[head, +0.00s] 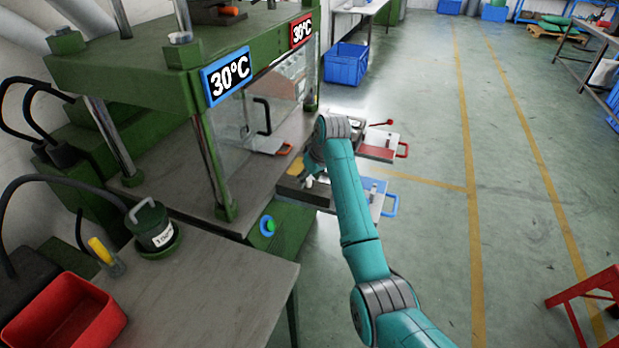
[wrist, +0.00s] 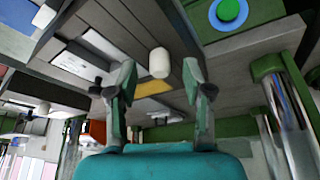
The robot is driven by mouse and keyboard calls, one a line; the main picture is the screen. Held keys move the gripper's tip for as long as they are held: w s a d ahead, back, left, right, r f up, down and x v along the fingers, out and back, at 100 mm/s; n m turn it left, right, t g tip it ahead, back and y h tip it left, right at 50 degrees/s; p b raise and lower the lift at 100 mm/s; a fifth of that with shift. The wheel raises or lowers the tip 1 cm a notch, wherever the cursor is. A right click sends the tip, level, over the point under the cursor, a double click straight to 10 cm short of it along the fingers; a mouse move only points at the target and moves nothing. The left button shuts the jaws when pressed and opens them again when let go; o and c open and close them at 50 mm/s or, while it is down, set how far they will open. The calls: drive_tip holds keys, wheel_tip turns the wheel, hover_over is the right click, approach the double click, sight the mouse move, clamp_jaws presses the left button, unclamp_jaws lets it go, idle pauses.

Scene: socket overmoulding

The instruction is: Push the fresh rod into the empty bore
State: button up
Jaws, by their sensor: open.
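A short white cylinder (wrist: 159,62), which looks like the rod, shows between and just beyond my fingertips in the wrist view. My gripper (wrist: 160,76) is open, with one finger on each side of the cylinder. I cannot tell whether either finger touches it. The cylinder sits at a grey block of the mould (wrist: 110,28). In the head view my gripper (head: 312,174) is low over the grey mould block (head: 298,192) at the press's front edge, and a small white bit (head: 308,182) shows beside it. I cannot make out the empty bore.
The green press (head: 130,65) stands left of my arm. A tray with a blue handle (head: 389,205) and one with a red handle (head: 402,149) jut out to the right. A green button (head: 267,226) is on the press front.

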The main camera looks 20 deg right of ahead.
drive_tip(key=v, duration=1.2)
drive_tip(key=shift+s, duration=0.1)
